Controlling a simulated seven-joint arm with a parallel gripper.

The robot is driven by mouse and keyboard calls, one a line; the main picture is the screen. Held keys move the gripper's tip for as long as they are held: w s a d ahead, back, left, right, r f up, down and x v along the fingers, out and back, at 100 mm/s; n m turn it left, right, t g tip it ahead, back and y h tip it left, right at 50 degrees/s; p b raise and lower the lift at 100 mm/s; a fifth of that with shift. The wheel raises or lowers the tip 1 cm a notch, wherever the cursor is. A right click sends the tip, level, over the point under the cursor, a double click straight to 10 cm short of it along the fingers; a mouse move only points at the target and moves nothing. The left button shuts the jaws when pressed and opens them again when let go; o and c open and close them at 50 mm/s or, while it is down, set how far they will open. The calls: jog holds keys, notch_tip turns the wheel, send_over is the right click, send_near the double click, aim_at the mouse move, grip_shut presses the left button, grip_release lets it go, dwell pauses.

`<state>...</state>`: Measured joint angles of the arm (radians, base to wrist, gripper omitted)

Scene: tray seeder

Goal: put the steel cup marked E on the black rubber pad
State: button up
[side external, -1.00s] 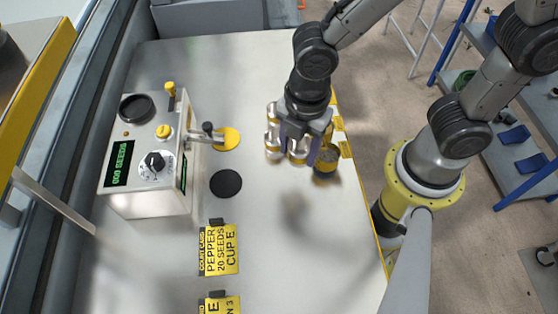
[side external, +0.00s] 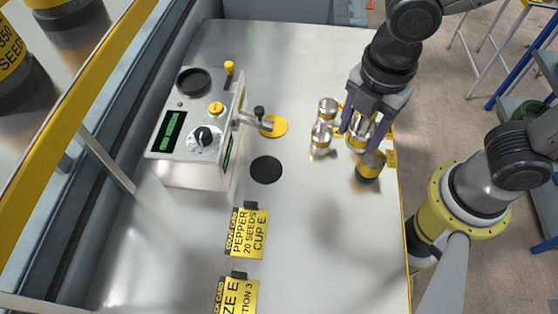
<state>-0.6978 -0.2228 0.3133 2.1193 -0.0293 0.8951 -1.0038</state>
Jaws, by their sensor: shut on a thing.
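My gripper (side external: 360,128) points down at the right of the table and is shut on a steel cup (side external: 359,131) with a yellow band. Its fingers sit on either side of the cup. Whether the cup's base touches the table I cannot tell, and no letter on it is readable. The round black rubber pad (side external: 266,170) lies bare on the table, left of and nearer the camera than my gripper.
Two other steel cups, one behind (side external: 328,107) and one in front (side external: 320,140), stand close left of my gripper. A yellow-banded dark-based cup (side external: 369,166) is just in front. The seeder box (side external: 195,140), its yellow disc (side external: 275,126) and a yellow card (side external: 248,235) are left.

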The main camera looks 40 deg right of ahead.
jog(key=w+a+f, duration=0.3)
jog(key=w, duration=0.1)
jog(key=w+a+f, duration=0.3)
jog(key=w, duration=0.1)
jog(key=w+a+f, duration=0.4)
jog(key=shift+a, duration=0.1)
jog(key=shift+w+a+f, duration=0.35)
jog(key=shift+w+f, duration=0.1)
jog(key=shift+f, duration=1.8)
jog(key=shift+f, duration=0.15)
jog(key=o, duration=1.4)
jog(key=r, duration=1.2)
jog(key=shift+s+r, duration=0.2)
